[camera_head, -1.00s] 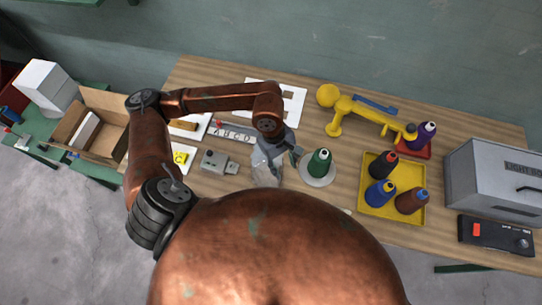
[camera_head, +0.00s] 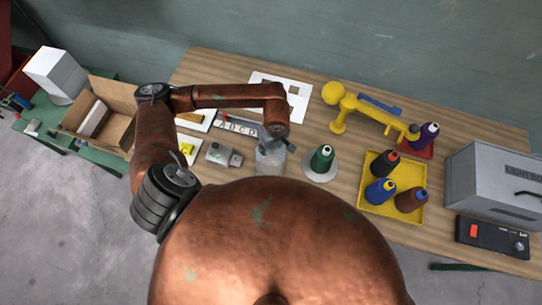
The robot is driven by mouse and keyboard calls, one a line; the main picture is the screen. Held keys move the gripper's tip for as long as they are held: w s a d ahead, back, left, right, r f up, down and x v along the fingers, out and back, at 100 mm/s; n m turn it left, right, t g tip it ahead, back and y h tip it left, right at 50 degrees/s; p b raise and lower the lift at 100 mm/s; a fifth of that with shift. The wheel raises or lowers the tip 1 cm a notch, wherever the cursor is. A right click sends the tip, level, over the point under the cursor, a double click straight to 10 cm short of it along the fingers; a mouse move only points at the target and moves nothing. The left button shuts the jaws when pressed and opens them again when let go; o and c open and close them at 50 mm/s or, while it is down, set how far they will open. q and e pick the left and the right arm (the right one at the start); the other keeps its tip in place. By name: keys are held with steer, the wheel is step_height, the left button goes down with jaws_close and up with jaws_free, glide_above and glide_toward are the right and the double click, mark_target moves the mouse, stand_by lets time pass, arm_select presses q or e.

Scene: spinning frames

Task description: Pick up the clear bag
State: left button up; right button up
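The clear bag (camera_head: 270,160) is a pale, see-through shape on the wooden table, left of the green thread cone. My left gripper (camera_head: 277,142) points down at the far end of the bag and overlaps it in the picture. Its fingers are small and partly hidden by the wrist, so I cannot tell whether they are open or closed, or touching the bag. My round copper body hides the table's near side. My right gripper is out of view.
A green cone (camera_head: 322,158) on a white disc stands close right of the bag. A grey metal block (camera_head: 223,155) lies to its left. A yellow tray (camera_head: 377,208) holds several cones. A yellow lamp-like arm (camera_head: 350,103), light box (camera_head: 495,180) and cardboard box (camera_head: 118,127) stand farther out.

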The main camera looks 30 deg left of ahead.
arm_select(q)
steer(key=c, duration=1.1)
steer(key=shift+o, duration=0.2)
steer(key=shift+r, duration=0.1)
